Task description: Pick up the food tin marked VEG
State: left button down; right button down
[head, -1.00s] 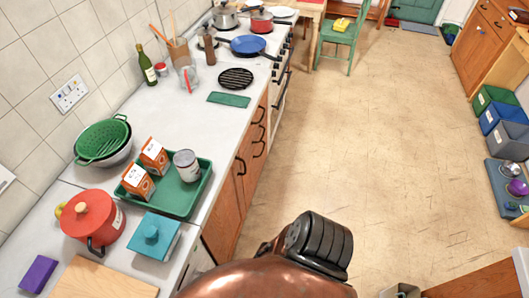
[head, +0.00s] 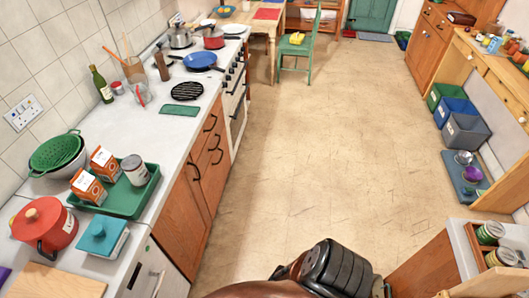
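A tin (head: 134,169) with a pale label and a grey metal top stands upright in a green tray on the left counter. Two more tins with green labels stand in a wooden crate at the lower right: one tin (head: 490,232) farther back and one tin (head: 503,257) nearer. The lettering on all these tins is too small to read, so I cannot tell which is marked VEG. A copper and black part of my own body shows at the bottom middle. Neither of my grippers can be made out.
The green tray (head: 122,208) also holds two orange-and-white cartons (head: 89,188). A red pot (head: 44,226), a teal lidded dish (head: 103,237) and a green colander (head: 55,152) stand around it. The floor (head: 320,150) between the counter and the right-hand furniture is clear.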

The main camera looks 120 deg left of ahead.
aim_at(133, 165)
jog(key=u, duration=1.5)
